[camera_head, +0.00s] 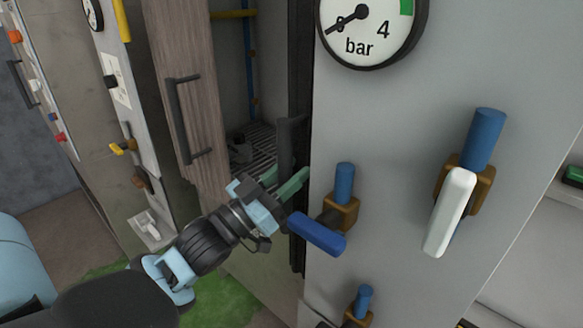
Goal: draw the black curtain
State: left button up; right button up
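The black curtain (299,70) shows as a narrow dark, folded strip at the right edge of the cabinet opening. A dark upright grip (287,140) stands at its edge. My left gripper (284,180), with green fingers, is at the lower end of this grip. One finger shows on each side of the grip's lower end. I cannot tell whether they press on it. The curtain's lower part is partly hidden behind my gripper. My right gripper is not in view.
A wooden door (188,90) with a dark handle stands left of the opening. Right of it, a grey panel carries a pressure gauge (365,25), a blue-handled valve (318,234) close to my gripper, and a white-handled valve (450,212). A slatted shelf (252,150) shows inside.

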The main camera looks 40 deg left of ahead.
pick_arm(q)
jog(key=shift+w+d+r, duration=0.1)
jog(key=shift+w+d, duration=0.05)
jog(key=shift+w, duration=0.2)
grip_shut()
